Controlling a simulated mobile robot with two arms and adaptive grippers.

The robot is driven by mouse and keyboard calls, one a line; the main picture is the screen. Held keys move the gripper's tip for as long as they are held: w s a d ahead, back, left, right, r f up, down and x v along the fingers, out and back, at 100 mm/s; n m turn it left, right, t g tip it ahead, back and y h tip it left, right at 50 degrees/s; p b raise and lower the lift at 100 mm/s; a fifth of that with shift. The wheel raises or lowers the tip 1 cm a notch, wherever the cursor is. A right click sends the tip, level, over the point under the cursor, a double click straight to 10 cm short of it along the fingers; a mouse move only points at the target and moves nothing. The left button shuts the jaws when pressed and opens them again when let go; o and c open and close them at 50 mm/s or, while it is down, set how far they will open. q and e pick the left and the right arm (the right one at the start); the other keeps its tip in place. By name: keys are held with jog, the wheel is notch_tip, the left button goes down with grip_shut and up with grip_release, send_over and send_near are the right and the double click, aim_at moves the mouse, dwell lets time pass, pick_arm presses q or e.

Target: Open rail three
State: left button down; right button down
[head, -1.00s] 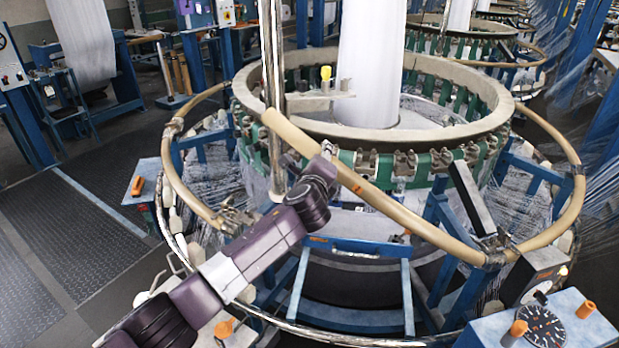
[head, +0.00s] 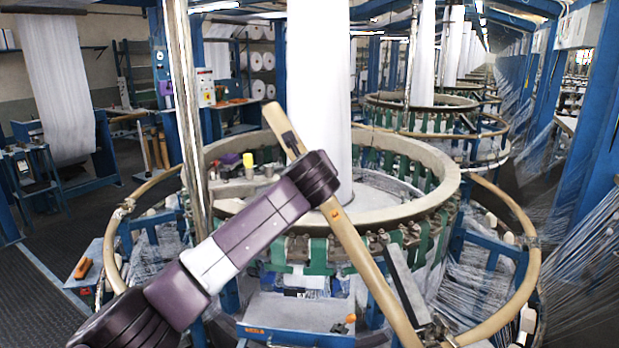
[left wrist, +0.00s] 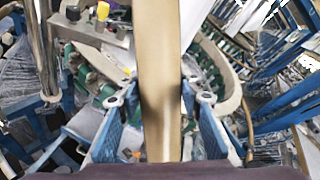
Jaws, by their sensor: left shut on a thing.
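The rail three I take to be the tan segment (head: 352,240) that slants across the front of the near loom. Its upper end stands free in front of the white fabric column, and its lower end meets a dark joint at lower right. My left gripper (head: 291,145) is on its upper part, mostly hidden behind my wrist in the head view. In the left wrist view the rail (left wrist: 160,60) runs between the two fingers of the gripper (left wrist: 160,90), which is shut on it. My right gripper is not in view.
Other tan rail segments (head: 499,318) curve around the loom at right and left. A chrome post (head: 186,110) stands left of the raised rail. The pale loom ring (head: 425,218) lies behind it. A blue step (head: 300,310) is in front. Dark floor (head: 30,290) lies open at left.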

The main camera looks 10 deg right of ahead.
pick_arm(q)
jog(key=shift+f, duration=0.15)
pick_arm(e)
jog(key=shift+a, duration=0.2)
pick_arm(q)
jog(key=c, duration=1.5)
grip_release()
jog(key=shift+c, duration=0.2)
jog(key=shift+o, duration=0.9)
jog(key=shift+s+r, duration=0.3)
jog(key=shift+s, duration=0.25)
jog(key=v, duration=1)
jog(key=shift+s, duration=0.4)
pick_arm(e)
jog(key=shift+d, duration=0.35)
